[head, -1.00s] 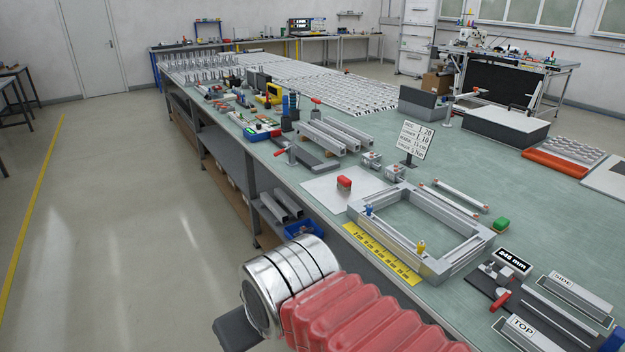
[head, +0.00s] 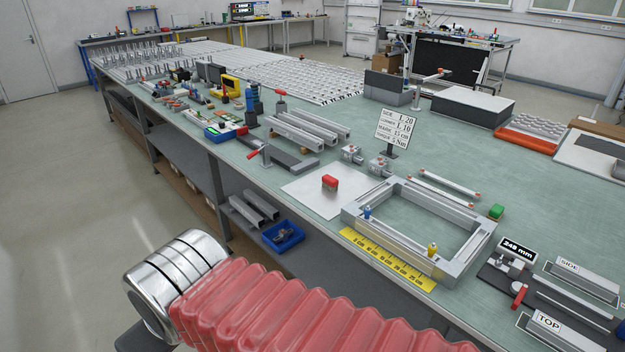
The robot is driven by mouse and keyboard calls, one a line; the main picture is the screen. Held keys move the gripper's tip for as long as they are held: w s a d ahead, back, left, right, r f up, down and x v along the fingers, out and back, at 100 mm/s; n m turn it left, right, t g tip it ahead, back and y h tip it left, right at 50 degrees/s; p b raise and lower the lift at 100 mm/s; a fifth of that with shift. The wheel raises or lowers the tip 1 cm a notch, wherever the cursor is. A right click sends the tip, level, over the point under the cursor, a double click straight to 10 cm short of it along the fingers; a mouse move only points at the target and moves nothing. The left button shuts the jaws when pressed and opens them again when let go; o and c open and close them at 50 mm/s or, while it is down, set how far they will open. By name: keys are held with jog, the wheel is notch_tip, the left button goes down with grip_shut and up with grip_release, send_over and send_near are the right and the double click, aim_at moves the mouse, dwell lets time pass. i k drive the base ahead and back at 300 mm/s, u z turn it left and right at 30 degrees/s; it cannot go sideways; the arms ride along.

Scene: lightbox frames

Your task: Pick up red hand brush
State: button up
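My gripper's fingers do not show.
Right of the sheet stands a metal frame (head: 466,266) with a yellow ruler (head: 388,258) before it. A sign (head: 396,130) and aluminium bars (head: 312,127) stand behind. The floor (head: 70,210) at left is clear.

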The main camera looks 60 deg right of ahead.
aim_at(329, 182)
jog(key=z, duration=0.15)
jog(key=i, duration=0.7)
jog(key=z, duration=0.6)
jog(key=i, duration=0.75)
jog(key=z, duration=0.5)
